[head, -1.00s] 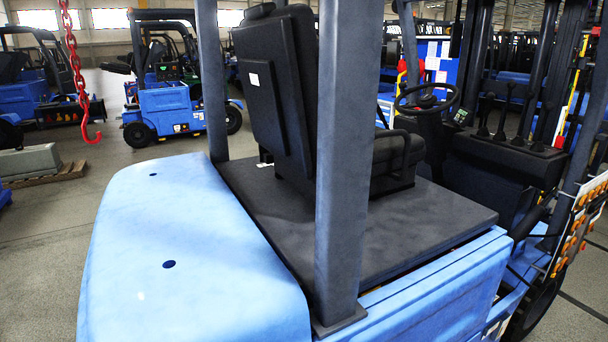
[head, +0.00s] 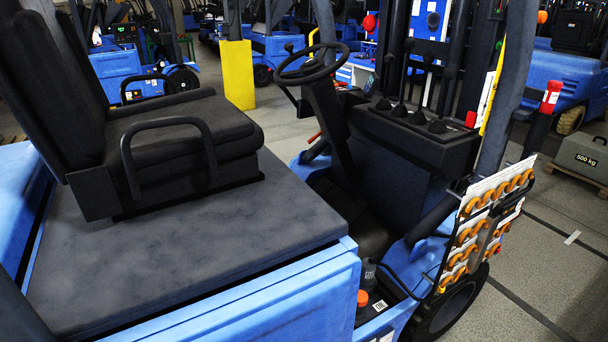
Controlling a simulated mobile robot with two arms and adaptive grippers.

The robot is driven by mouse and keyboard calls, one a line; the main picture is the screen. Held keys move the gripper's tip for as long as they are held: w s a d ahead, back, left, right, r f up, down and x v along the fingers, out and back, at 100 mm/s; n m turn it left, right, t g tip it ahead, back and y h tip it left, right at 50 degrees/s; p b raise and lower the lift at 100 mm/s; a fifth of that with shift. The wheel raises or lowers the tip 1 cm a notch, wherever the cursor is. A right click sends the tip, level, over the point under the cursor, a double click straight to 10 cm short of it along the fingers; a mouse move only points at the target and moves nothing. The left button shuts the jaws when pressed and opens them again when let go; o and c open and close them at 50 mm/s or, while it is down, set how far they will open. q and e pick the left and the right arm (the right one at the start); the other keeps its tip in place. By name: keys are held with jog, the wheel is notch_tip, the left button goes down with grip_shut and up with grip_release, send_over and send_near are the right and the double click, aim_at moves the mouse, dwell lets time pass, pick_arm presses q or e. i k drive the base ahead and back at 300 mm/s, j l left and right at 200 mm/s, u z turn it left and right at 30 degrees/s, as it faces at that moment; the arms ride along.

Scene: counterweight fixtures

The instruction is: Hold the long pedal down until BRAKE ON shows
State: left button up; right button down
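A blue forklift fills the head view, seen from its side. Its black steering wheel (head: 311,62) stands on a column in front of the seat (head: 180,140). The footwell floor (head: 350,215) is dark, and I cannot make out the long pedal there. A small display (head: 371,85) sits beside the steering wheel at the dash. It is too small to read, and no BRAKE ON text can be made out. Neither of my grippers is in view.
A white rack with orange hooks (head: 478,232) hangs at the forklift's near front side. An orange knob (head: 362,298) is low by the step. A grey 500 kg block (head: 580,155) lies at right. A yellow post (head: 238,75) stands behind. Floor at lower right is clear.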

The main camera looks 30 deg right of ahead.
aim_at(360, 206)
jog(key=l+u, duration=0.25)
jog(key=l, duration=0.9)
jog(key=l+u, duration=0.3)
jog(key=l, duration=0.85)
